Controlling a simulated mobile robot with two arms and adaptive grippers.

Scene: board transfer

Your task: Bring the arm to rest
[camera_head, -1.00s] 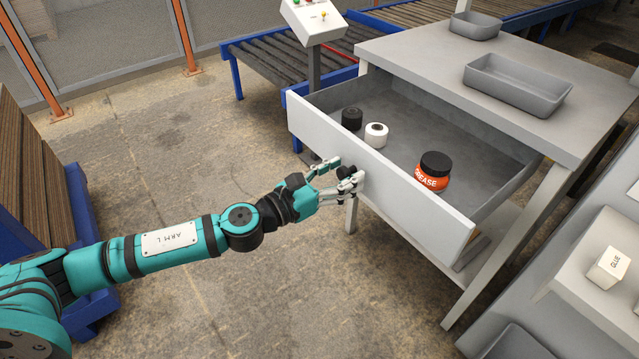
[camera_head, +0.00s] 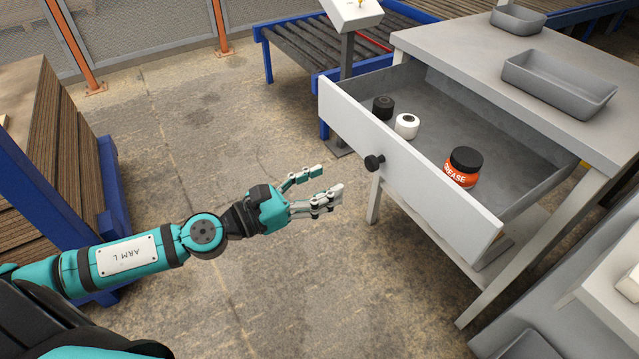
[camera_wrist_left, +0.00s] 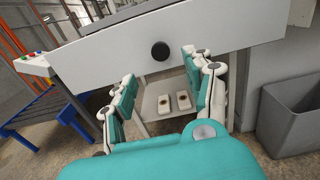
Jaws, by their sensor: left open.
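My left gripper (camera_head: 328,187) is open and empty in the head view, over the concrete floor, to the left of the drawer knob and apart from it. It also shows in the left wrist view (camera_wrist_left: 165,95), its fingers spread with the knob beyond them. The drawer (camera_head: 408,176) of the grey workbench is pulled out, with a black round knob (camera_head: 374,162) on its front. My right gripper is in neither view.
The drawer holds a black roll (camera_head: 383,107), a white roll (camera_head: 406,126) and an orange grease jar (camera_head: 462,168). Grey trays (camera_head: 558,84) stand on the bench top. A blue-framed roller conveyor (camera_head: 310,65) is behind. Stacked boards (camera_head: 45,160) stand left. The floor between is clear.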

